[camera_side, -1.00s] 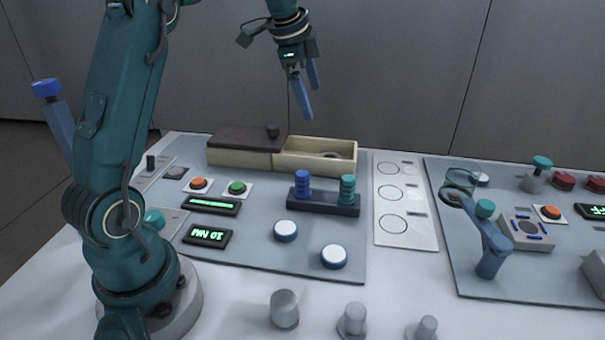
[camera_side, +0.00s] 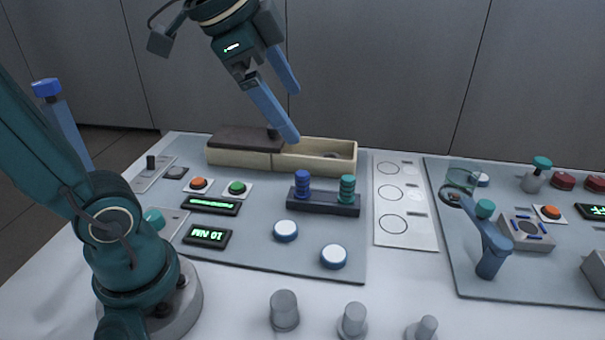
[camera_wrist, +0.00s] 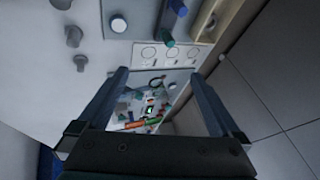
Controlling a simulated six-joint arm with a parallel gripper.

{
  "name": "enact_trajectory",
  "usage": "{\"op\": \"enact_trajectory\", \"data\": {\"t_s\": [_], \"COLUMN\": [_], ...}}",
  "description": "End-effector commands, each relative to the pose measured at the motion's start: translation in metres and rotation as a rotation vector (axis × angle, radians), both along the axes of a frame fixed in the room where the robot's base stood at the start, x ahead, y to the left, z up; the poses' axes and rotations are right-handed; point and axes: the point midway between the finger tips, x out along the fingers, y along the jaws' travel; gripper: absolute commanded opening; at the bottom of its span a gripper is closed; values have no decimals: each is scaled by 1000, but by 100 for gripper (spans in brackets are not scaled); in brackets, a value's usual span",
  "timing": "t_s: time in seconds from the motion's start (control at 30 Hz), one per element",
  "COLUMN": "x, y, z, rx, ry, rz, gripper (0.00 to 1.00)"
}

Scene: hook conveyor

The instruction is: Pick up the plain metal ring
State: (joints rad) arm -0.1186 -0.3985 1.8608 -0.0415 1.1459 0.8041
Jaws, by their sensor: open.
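A grey curved piece (camera_side: 338,155), likely the plain metal ring, shows in the open right compartment of the cream box (camera_side: 318,165). The box wall hides part of it, so I cannot make out its full shape. My gripper (camera_side: 294,115) is open and empty, tilted, above the box in the side view. One fingertip overlaps the box in the picture; I cannot tell how near it is. In the wrist view my open gripper (camera_wrist: 160,74) has nothing between its fingers, and the box (camera_wrist: 204,22) is at the top right.
A dark sliding lid (camera_side: 245,138) with a knob covers the box's left part. A rack with blue and teal ring stacks (camera_side: 325,200) stands in front. A white plate with circles (camera_side: 405,215) lies to the right. Grey pegs (camera_side: 285,310) stand at the front.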

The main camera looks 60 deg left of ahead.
Motion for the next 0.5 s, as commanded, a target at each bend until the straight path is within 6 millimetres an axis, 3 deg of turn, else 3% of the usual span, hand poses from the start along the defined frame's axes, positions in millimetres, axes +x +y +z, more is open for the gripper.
{"op": "enact_trajectory", "data": {"t_s": [0.03, 0.2, 0.4, 0.47, 0.5], "x": [-16, -56, -81, -81, -79], "y": [-7, -20, -20, -20, -20], "z": [-10, -52, -97, -101, -99], "rx": [-34, -164, -296, -322, -338], "ry": [-4, 2, 46, 46, 38], "rz": [37, 222, 480, 532, 556], "gripper": [100, 100, 100, 100, 85]}}
